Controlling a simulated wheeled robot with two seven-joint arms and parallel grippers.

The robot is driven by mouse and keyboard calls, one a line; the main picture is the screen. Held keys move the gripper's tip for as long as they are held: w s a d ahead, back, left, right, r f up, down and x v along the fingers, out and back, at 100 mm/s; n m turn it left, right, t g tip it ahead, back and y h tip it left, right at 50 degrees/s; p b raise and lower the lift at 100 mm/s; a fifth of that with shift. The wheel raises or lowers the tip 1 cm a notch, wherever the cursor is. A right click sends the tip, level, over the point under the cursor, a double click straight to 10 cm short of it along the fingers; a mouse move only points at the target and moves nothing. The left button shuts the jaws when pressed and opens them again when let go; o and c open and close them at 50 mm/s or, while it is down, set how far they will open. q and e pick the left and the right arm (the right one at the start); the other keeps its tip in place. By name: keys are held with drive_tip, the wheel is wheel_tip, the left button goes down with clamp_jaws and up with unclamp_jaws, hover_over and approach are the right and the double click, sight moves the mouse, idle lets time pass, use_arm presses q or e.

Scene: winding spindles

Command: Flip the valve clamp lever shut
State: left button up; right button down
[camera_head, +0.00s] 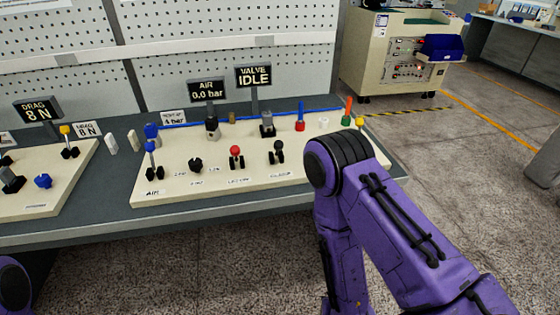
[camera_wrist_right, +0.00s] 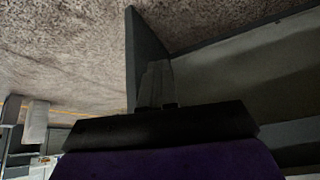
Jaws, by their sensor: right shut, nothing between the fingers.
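On the cream panel (camera_head: 215,190) a small lever with a black ball top (camera_head: 277,152) stands near the right end of the front row; its label is too blurred to read surely, and I cannot tell which lever is the valve clamp. A red-topped lever (camera_head: 236,157) stands left of it. The VALVE sign (camera_head: 254,76) reads IDLE. My right gripper (camera_wrist_right: 150,80) is shut and empty in the right wrist view, with floor and a grey surface behind it. In the head view my right arm hides it. My left gripper is out of view.
A blue-topped lever (camera_head: 152,160) and a black knob (camera_head: 196,165) stand on the panel's left half. The AIR sign (camera_head: 207,90) reads 0.0 bar. A second cream panel (camera_head: 60,190) lies left. A cream cabinet (camera_head: 390,55) stands beyond the bench, with open floor between.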

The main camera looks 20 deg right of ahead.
drive_tip(key=w+a+t+b, duration=0.2)
drive_tip(key=w+a+t, duration=0.1)
drive_tip(key=w, duration=0.5)
drive_tip(key=w+a+r+m+t+b, duration=0.2)
drive_tip(key=w+r+m+t, duration=0.2)
drive_tip(key=r+m, duration=0.1)
drive_tip(key=w+a+r+m+t+b, duration=0.2)
drive_tip(key=w+a+r+m+t, duration=0.1)
drive_tip(key=w+r+m+t, duration=0.1)
drive_tip(key=w+a+r+m+t+y+b, duration=0.1)
drive_tip(key=w+a+r+m+t+b, duration=0.1)
drive_tip(key=w+r+m, duration=0.3)
drive_tip(key=shift+a+r+m+t, duration=0.25)
drive_tip(key=shift+r+m+t, duration=0.2)
drive_tip(key=shift+r, duration=0.3)
drive_tip(key=shift+a+r+m+t, duration=0.2)
drive_tip(key=shift+r+m+t, duration=0.25)
drive_tip(key=shift+r, duration=0.25)
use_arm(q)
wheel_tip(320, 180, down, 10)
use_arm(e)
drive_tip(key=s+d+r+m+h, duration=0.1)
drive_tip(key=r+m+h, duration=0.2)
drive_tip(key=m, duration=0.6)
drive_tip(key=s+d+r+m+t+h, duration=0.1)
drive_tip(key=m+h, duration=0.3)
drive_tip(key=m, duration=0.6)
drive_tip(key=shift+s+d+r+h, duration=0.15)
drive_tip(key=shift+d+r+h, duration=0.15)
drive_tip(key=shift+d+r, duration=0.55)
